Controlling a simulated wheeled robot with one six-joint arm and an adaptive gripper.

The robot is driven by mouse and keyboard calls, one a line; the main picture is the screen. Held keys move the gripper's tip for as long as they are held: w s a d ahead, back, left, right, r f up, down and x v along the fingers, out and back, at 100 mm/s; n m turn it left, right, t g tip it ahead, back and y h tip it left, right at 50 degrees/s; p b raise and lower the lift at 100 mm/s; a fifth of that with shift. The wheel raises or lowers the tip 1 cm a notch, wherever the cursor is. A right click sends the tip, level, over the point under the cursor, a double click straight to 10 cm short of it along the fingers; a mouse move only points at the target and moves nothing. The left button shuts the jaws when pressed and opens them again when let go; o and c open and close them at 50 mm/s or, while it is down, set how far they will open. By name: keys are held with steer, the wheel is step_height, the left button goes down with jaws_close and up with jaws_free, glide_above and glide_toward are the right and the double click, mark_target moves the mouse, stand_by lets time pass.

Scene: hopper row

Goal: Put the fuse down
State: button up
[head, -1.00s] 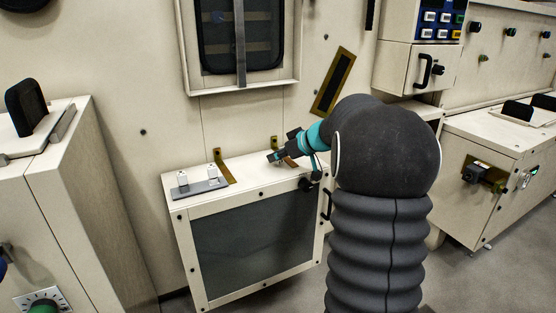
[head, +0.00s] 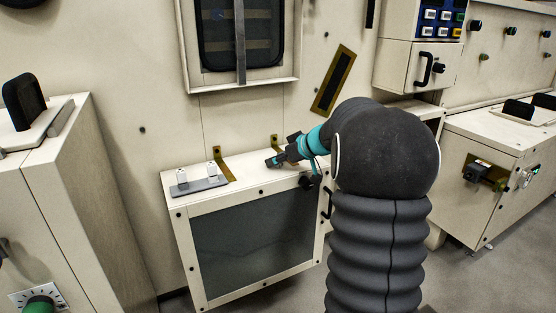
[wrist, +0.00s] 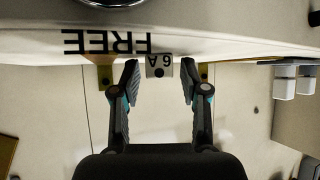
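The fuse (wrist: 159,66) is a small white block marked "6 A", seen upside down in the wrist view. It sits between the two fingertips of my gripper (wrist: 160,80), with a small gap on each side. My gripper is open. In the head view my gripper (head: 273,161) is low over the cream cabinet top (head: 250,178), towards its right side. The fuse cannot be made out there. The word "FREE" (wrist: 107,41) shows inverted beside the fuse in the wrist view.
A grey strip (head: 202,188) with two white blocks (head: 182,176) stands at the left of the cabinet top. Brass brackets (head: 222,165) stand at the back against the wall. The cabinet top between strip and gripper is clear.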

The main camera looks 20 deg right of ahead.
steer(key=shift+r, duration=0.1)
steer(key=shift+s+r+p, duration=0.15)
steer(key=shift+r+p, duration=0.35)
steer(key=shift+p, duration=0.25)
steer(key=v, duration=1.1)
steer(key=s+a+f+m+g+h, duration=0.1)
steer(key=s+a+f+m+g, duration=0.2)
steer(key=s+a, duration=1.3)
steer(key=s+a+f+h, duration=0.1)
steer(key=s+a+f, duration=0.1)
steer(key=s, duration=0.2)
steer(key=s+a+f+m+g+h, duration=0.1)
steer(key=s+a+f, duration=0.1)
steer(key=s, duration=0.3)
steer(key=s+a+f+h, duration=0.1)
steer(key=s+a+f, duration=0.1)
steer(key=s, duration=0.2)
steer(key=shift+s+a+m+b, duration=0.25)
steer(key=shift+s+m+b, duration=0.05)
steer(key=shift+s+m, duration=0.1)
steer(key=shift+f, duration=0.15)
steer(key=shift+c, duration=0.7)
